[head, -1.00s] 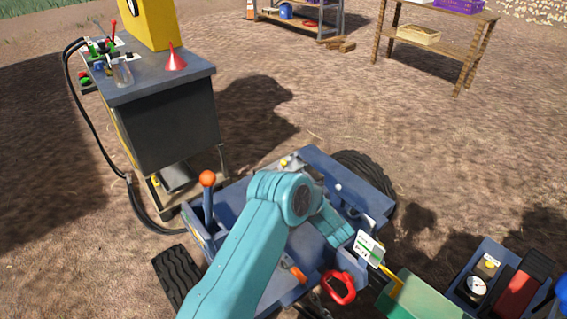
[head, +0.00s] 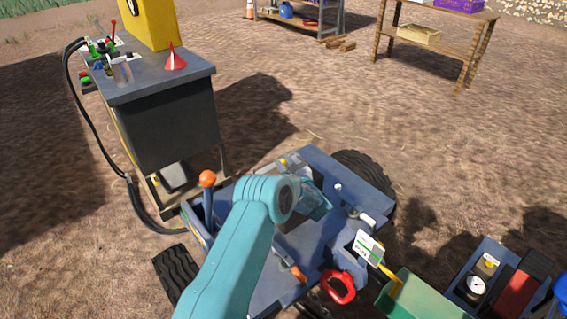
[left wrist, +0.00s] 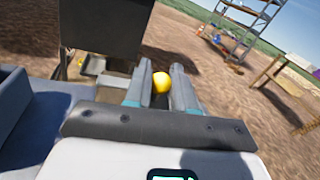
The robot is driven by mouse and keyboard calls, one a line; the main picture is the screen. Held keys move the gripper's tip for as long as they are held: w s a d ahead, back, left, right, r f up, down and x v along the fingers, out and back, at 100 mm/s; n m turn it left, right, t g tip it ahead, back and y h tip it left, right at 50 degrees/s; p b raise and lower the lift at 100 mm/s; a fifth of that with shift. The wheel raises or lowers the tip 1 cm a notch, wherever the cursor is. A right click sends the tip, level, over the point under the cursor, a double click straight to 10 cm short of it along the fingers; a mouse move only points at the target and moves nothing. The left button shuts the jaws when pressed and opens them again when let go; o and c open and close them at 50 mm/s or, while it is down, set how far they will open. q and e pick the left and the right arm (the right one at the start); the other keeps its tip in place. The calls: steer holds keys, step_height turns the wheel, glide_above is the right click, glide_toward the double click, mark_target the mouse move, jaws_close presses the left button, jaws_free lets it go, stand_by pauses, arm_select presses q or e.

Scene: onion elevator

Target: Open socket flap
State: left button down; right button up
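My left arm reaches over the blue cart (head: 330,245) in the head view, with its elbow hiding much of the wrist. In the left wrist view my left gripper (left wrist: 159,86) has its two fingers apart. A round yellow knob (left wrist: 161,82) shows in the gap between them; I cannot tell whether either finger touches it. In the head view a small yellow knob (head: 283,161) is visible at the cart's far edge, close to the gripper. I cannot make out the socket flap itself or whether it is open. My right gripper is not in view.
An orange-topped lever (head: 208,179) stands at the cart's left, and a red ring handle (head: 338,287) is at its front. A dark cabinet (head: 170,125) with a black hose stands beyond. A green box (head: 420,298) is at lower right. Open ground lies behind the cart.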

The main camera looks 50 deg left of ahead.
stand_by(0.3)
arm_select(q)
steer(key=shift+w+r+m+b, duration=0.1)
steer(key=shift+r+m+b, duration=0.05)
steer(key=shift+m+b, duration=0.25)
steer(key=shift+w+r+m+h+b, duration=0.35)
steer(key=shift+r+m+b, duration=0.15)
steer(key=shift+m, duration=0.4)
steer(key=shift+w+d+r+m+g, duration=0.1)
steer(key=shift+w+r+m+g, duration=0.35)
steer(key=shift+m, duration=0.55)
steer(key=shift+w+r+m, duration=0.5)
steer(key=shift+r+m, duration=0.05)
steer(key=shift+m, duration=0.45)
steer(key=shift+h, duration=0.25)
